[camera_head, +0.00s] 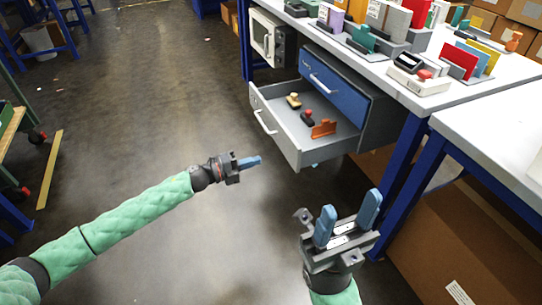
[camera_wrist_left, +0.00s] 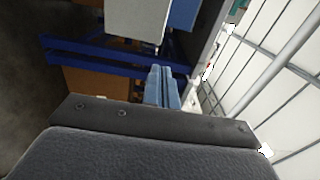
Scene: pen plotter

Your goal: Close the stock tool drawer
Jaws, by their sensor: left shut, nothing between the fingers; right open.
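The grey stock tool drawer (camera_head: 292,140) is pulled out from under the workbench in the head view, below a shut blue drawer (camera_head: 336,85). It has a pale handle (camera_head: 265,122) on its front, and a few small tools lie inside. My left gripper (camera_head: 249,162) is shut and empty, in front of and below the drawer front, apart from it. Its shut fingers (camera_wrist_left: 161,88) show in the left wrist view, with a pale panel (camera_wrist_left: 137,22) beyond them that may be the drawer. My right gripper (camera_head: 347,213) is open and empty, in front of the bench and right of the drawer.
The white bench top (camera_head: 415,98) carries stamps, coloured cards and holders. A white cabinet (camera_head: 267,37) hangs left of the drawers. Blue bench legs (camera_head: 401,165) and a cardboard box (camera_head: 455,240) stand at right. The floor (camera_head: 150,110) left of the drawer is clear.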

